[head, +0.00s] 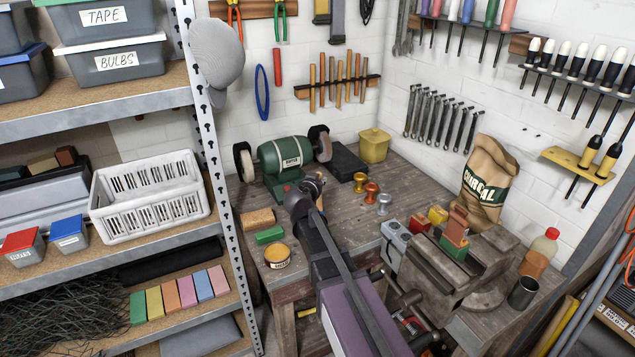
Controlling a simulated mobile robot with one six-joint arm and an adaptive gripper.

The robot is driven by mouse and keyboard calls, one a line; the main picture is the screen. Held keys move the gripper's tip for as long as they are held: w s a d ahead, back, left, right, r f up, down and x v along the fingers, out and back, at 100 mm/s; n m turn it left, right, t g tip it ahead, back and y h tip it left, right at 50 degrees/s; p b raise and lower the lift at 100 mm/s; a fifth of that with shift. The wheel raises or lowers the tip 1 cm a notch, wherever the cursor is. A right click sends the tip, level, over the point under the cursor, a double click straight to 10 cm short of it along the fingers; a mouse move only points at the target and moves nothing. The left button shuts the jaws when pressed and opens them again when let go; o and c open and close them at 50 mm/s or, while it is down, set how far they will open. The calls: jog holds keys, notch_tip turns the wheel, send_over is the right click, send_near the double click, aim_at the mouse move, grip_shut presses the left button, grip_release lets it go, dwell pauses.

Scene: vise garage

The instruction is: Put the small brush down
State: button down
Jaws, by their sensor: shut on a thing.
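My gripper (304,193) is at the far end of my arm, over the workbench (345,205) and in front of the green bench grinder (283,156). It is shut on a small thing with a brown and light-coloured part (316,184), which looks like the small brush. Most of that thing is hidden behind my gripper. I cannot tell whether it touches the bench top.
A brown block (258,217), a green block (269,235) and a round tin (277,256) lie left of my gripper. Bare bench lies between.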

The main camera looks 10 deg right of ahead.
jog(key=shift+f, duration=0.2)
jog(key=c, duration=0.6)
grip_release()
jog(key=shift+r, duration=0.2)
jog(key=p+v, duration=0.3)
jog(key=v, duration=0.9)
